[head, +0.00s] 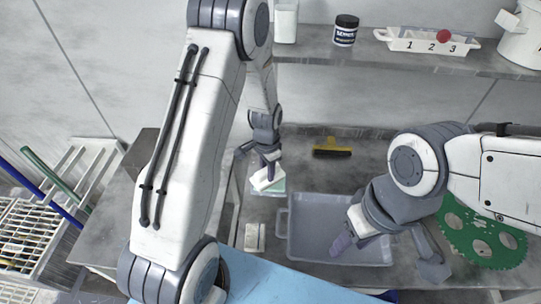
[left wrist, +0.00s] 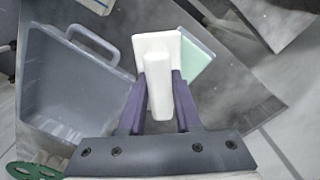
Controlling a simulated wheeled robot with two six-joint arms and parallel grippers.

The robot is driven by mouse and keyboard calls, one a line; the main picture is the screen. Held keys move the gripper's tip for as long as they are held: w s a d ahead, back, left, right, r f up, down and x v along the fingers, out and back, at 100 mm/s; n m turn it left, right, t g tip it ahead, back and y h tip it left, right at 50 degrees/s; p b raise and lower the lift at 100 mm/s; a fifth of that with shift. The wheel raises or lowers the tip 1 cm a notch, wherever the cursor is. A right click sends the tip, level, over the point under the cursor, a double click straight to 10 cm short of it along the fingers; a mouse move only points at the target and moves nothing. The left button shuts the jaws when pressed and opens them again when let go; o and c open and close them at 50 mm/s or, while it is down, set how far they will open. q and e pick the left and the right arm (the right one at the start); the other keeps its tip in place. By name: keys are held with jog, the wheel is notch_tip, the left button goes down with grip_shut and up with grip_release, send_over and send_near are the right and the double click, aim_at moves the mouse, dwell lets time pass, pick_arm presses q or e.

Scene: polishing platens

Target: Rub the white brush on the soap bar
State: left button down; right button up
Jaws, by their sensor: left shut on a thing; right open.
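My left gripper (head: 267,160) is shut on the white brush (head: 268,179), with its fingers on both sides of the handle in the left wrist view (left wrist: 159,85). A pale green block (head: 274,187), which looks like the soap bar, lies just under and beside the brush. It also shows to the right behind the brush in the left wrist view (left wrist: 197,60). The brush partly covers it, and I cannot tell whether they touch. My right gripper (head: 388,254) is open and empty over the right part of the grey tray.
The grey tray (head: 300,247) stands right of the brush. A small whitish block (head: 254,237) lies left of it. A yellow-and-black brush (head: 332,149) lies behind, and a green toothed disc (head: 480,236) is at the right. A shelf (head: 310,50) runs above.

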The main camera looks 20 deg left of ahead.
pick_arm(q)
jog(key=w+f+m+b, duration=0.1)
jog(key=f+m, duration=0.1)
jog(key=w+f+m+b, duration=0.2)
jog(key=m, duration=0.1)
jog(key=w+a+f+m+b, duration=0.1)
jog(key=w+m, duration=0.1)
jog(key=m, duration=0.1)
jog(key=shift+w+f, duration=0.1)
jog(key=shift+f, duration=0.4)
jog(key=shift+f+b, duration=0.45)
jog(key=shift+f, duration=0.1)
dwell(1.9)
notch_tip(320, 180, up, 7)
jog(key=p, duration=0.5)
dwell(0.4)
jog(key=shift+a, duration=0.1)
